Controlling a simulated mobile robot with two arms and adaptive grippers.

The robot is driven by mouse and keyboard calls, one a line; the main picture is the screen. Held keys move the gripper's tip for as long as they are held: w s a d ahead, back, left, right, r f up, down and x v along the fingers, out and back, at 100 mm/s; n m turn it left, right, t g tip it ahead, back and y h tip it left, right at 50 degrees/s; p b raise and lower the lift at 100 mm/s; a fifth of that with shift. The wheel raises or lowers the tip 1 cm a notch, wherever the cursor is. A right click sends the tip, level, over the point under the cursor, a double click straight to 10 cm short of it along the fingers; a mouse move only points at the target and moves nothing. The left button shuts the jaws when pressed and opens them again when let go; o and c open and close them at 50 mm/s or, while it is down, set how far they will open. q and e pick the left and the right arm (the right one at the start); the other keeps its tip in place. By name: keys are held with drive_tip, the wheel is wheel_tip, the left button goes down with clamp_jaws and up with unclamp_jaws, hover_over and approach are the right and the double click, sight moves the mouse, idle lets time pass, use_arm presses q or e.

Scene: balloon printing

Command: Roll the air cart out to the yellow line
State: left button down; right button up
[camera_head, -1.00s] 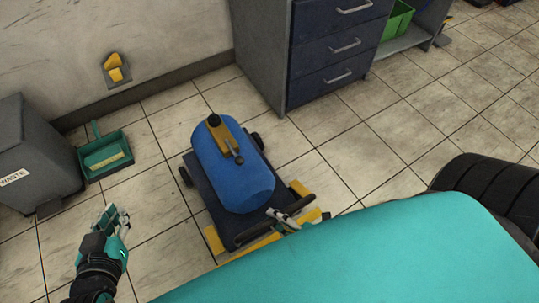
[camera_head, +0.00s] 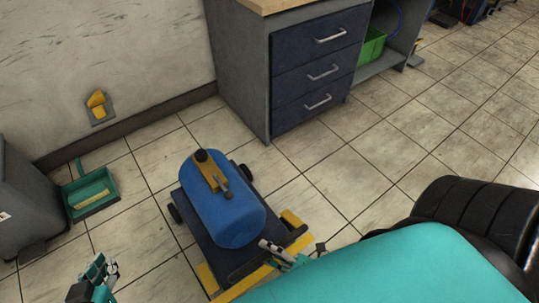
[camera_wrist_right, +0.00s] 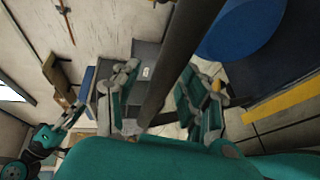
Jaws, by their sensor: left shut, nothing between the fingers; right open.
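The air cart, a blue tank (camera_head: 222,212) on a dark flat base (camera_head: 190,232) with yellow corners, stands on the tiled floor in the head view. A yellow stripe (camera_head: 248,281) runs along its near edge; it also shows in the right wrist view (camera_wrist_right: 285,101). My right gripper (camera_head: 272,250) is at the cart's near right side. In the wrist view its open fingers lie either side of a dark bar (camera_wrist_right: 182,60), apparently the cart's handle; contact is unclear. My left gripper (camera_head: 104,268) is shut and empty, left of the cart, above the floor.
A grey waste bin (camera_head: 22,205) and a green dustpan (camera_head: 91,193) stand at the left by the wall. A drawer cabinet (camera_head: 243,88) stands behind the cart. The tiled floor to the right of the cabinet is open.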

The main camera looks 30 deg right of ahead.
drive_tip(key=shift+s, duration=0.1)
drive_tip(key=v, duration=1.1)
drive_tip(key=shift+s+d, duration=0.2)
drive_tip(key=shift+s, duration=0.15)
drive_tip(key=shift+s+r, duration=0.1)
drive_tip(key=shift+r, duration=0.05)
